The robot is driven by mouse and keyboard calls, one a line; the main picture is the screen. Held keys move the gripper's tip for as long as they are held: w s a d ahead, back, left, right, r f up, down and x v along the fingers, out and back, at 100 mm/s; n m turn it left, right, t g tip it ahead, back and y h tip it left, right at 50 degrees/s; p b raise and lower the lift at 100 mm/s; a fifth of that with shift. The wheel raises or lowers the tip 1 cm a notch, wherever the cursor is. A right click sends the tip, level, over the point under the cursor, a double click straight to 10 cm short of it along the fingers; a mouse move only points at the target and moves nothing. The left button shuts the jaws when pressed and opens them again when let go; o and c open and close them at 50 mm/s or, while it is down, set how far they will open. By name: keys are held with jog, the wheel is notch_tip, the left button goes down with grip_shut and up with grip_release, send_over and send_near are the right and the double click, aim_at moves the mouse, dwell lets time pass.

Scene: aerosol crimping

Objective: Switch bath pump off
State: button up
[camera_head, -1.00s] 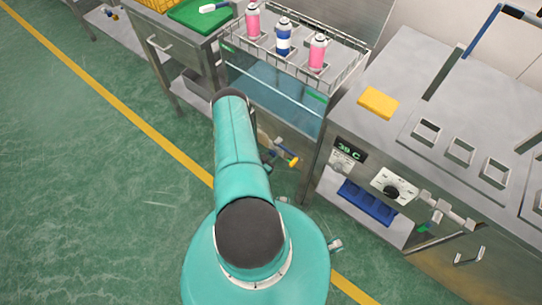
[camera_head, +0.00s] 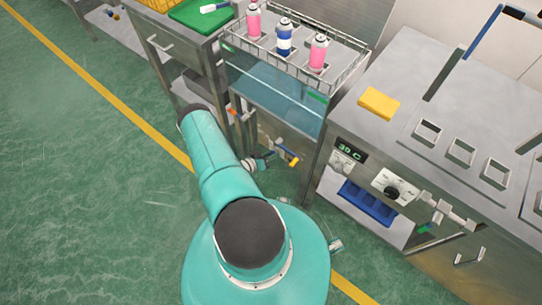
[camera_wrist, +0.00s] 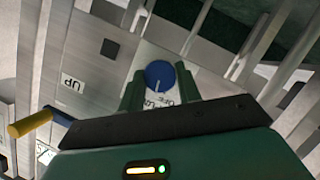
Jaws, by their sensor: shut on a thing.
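A round blue knob (camera_wrist: 160,74) with a pale pointer line sits on a white printed label plate (camera_wrist: 158,102) in the wrist view. The print is only partly readable. My gripper (camera_wrist: 160,84) has its two green fingers on either side of the knob, shut on it. The head view does not show the knob or the fingers clearly; my teal arm covers part of that area. The bath (camera_head: 275,98) is a clear-sided water tank under a wire rack (camera_head: 345,72) with two pink cans and a blue-and-white can.
A yellow-handled valve (camera_head: 292,161) stands out low below the bath; its yellow handle (camera_wrist: 30,122) is left of my gripper in the wrist view. A steel bench with a 39 C display (camera_head: 351,149) and a black dial (camera_head: 392,193) is at right. Green floor is clear at left.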

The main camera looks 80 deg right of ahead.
jog(key=n+g, duration=0.1)
jog(key=n, duration=0.1)
jog(key=shift+w+f+n+g, duration=0.1)
jog(key=shift+n+g, duration=0.2)
jog(key=shift+g, duration=0.1)
dwell(0.3)
jog(key=o, duration=1)
jog(key=shift+c, duration=0.2)
jog(key=v, duration=1.3)
jog(key=shift+w+a, duration=0.25)
jog(key=shift+w, duration=0.05)
